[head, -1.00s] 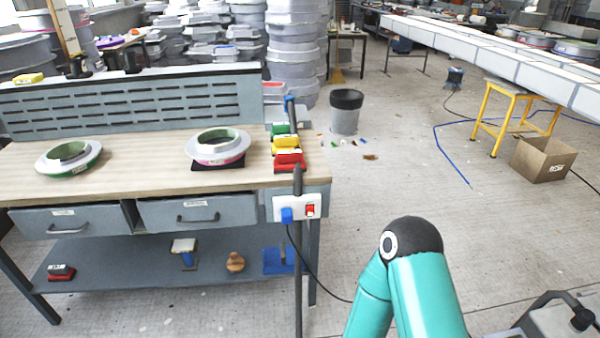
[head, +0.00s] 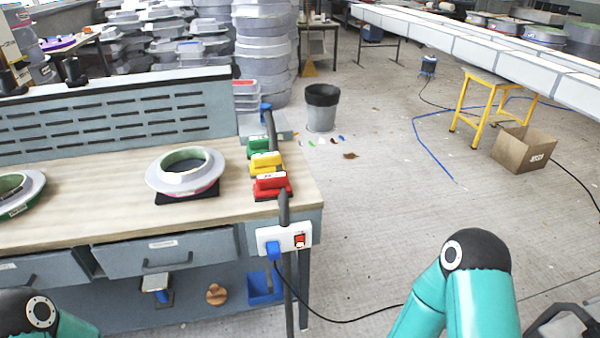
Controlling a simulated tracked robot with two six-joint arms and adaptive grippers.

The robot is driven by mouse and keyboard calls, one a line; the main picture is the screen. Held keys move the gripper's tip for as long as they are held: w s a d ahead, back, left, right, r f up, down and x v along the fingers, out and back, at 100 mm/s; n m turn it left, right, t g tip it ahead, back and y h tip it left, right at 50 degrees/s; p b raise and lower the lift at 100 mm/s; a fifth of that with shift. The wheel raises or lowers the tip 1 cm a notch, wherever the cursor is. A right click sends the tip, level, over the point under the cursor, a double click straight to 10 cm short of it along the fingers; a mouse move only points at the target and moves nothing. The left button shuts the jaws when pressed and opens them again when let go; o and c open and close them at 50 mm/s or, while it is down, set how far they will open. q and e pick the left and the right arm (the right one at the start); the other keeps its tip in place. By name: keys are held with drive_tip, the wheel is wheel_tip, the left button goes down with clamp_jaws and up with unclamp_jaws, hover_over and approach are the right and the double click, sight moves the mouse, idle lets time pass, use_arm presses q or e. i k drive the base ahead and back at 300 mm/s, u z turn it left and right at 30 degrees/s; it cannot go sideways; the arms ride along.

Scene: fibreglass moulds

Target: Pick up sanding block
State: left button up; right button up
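Three block-shaped tools that look like sanding blocks lie in a row at the right end of the workbench (head: 110,222). The red block (head: 271,184) is nearest the front edge, the yellow block (head: 265,161) is behind it, and the green block (head: 258,145) is farthest back. Each has a pale label on its top or side. Neither of my grippers is in view. Only teal and black arm links of mine show, at the lower left and lower right, both away from the blocks.
A white ring mould (head: 186,176) stands on a dark pad left of the blocks, and another ring mould (head: 18,195) is at the left edge. A power strip (head: 284,239) with a black cable hangs at the bench corner. A bin (head: 321,108) stands behind on open floor.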

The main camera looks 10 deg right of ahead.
sight(265, 189)
drive_tip(key=i, duration=0.9)
drive_tip(key=u, duration=0.6)
